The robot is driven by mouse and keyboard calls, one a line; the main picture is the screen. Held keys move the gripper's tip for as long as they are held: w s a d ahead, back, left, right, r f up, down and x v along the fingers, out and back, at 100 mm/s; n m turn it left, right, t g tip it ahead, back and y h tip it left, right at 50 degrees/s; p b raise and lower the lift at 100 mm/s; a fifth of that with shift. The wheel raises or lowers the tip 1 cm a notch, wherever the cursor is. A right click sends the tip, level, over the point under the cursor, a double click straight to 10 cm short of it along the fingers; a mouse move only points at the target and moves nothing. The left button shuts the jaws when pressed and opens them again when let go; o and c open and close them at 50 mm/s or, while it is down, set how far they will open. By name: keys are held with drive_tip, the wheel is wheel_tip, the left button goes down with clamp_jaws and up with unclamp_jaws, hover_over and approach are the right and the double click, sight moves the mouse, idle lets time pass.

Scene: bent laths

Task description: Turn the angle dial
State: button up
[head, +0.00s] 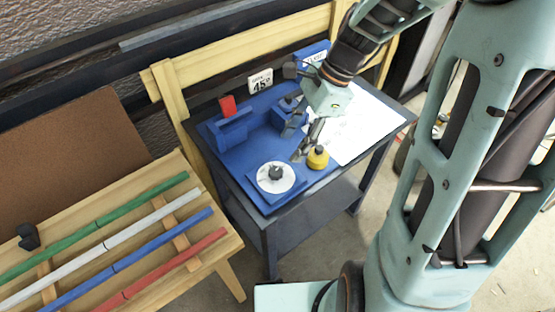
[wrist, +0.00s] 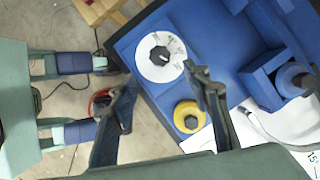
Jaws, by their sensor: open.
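The angle dial is a white disc (head: 276,178) with a dark knob at its centre, set on the blue fixture's near corner. In the wrist view the dial (wrist: 160,56) lies beyond my fingers, above and between their tips, with marks around its rim. My gripper (wrist: 157,82) is open and empty, its two dark fingers spread wide. In the head view my gripper (head: 306,146) hangs above the blue fixture, behind and to the right of the dial, apart from it. A sign reading 45° (head: 260,82) stands behind the fixture.
A yellow round knob (head: 318,158) sits right of the dial, close to my gripper. The blue fixture (head: 222,147) has raised blocks and a red tab (head: 227,105). White paper (head: 362,122) covers the table's right. Coloured laths (head: 100,222) lie on the wooden bench at left.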

sight(276, 171)
drive_tip(key=b+x, duration=0.2)
drive_tip(key=x, duration=0.7)
drive_tip(key=shift+a+f, duration=0.1)
drive_tip(key=shift+f, duration=0.25)
drive_tip(key=c, duration=1.2)
drive_tip(key=shift+o, duration=0.2)
